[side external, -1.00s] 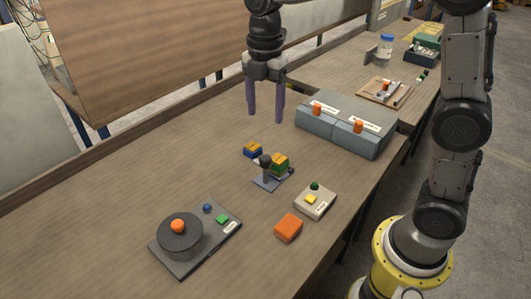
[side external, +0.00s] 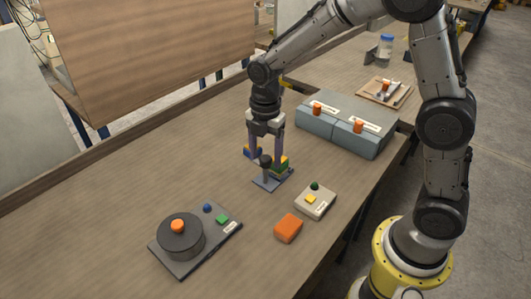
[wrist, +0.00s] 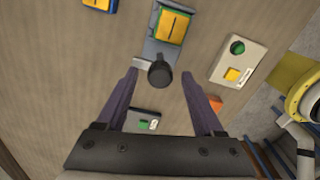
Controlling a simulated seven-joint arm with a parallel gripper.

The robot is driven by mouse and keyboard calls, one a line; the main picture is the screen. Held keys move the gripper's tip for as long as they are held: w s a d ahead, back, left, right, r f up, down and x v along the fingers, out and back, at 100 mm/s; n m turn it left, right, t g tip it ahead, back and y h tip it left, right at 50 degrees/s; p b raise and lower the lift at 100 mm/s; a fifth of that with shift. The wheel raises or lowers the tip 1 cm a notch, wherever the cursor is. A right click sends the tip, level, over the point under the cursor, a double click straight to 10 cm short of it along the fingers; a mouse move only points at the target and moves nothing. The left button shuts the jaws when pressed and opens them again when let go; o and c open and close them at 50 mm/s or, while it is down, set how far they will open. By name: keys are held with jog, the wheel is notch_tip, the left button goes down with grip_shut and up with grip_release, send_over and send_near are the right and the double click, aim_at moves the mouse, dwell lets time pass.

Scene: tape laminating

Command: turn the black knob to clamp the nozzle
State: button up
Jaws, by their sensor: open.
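The black knob (side external: 265,160) stands on top of a small grey stand (side external: 270,182) near the middle of the table. In the wrist view the knob (wrist: 160,73) lies ahead of my gripper (wrist: 160,72), between the lines of its two fingers. My gripper (side external: 267,155) is open, its purple fingers pointing down on either side of the knob. I cannot tell whether they touch it. A yellow-topped green block (wrist: 172,25) sits on the stand beside the knob, partly hidden behind a finger in the side view. I cannot make out the nozzle for certain.
A blue block with a yellow top (wrist: 98,3) lies beside the stand. A white button box (side external: 315,201) and an orange block (side external: 288,228) are at the right. A turntable unit (side external: 180,237) is at front left, grey boxes (side external: 345,135) behind.

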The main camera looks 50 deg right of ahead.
grip_shut()
dwell(0.3)
jog(key=shift+m, duration=0.3)
jog(key=m, duration=0.3)
jog(key=shift+m, duration=0.3)
jog(key=m, duration=0.9)
jog(key=shift+m, duration=2.3)
jog(key=shift+r, duration=0.1)
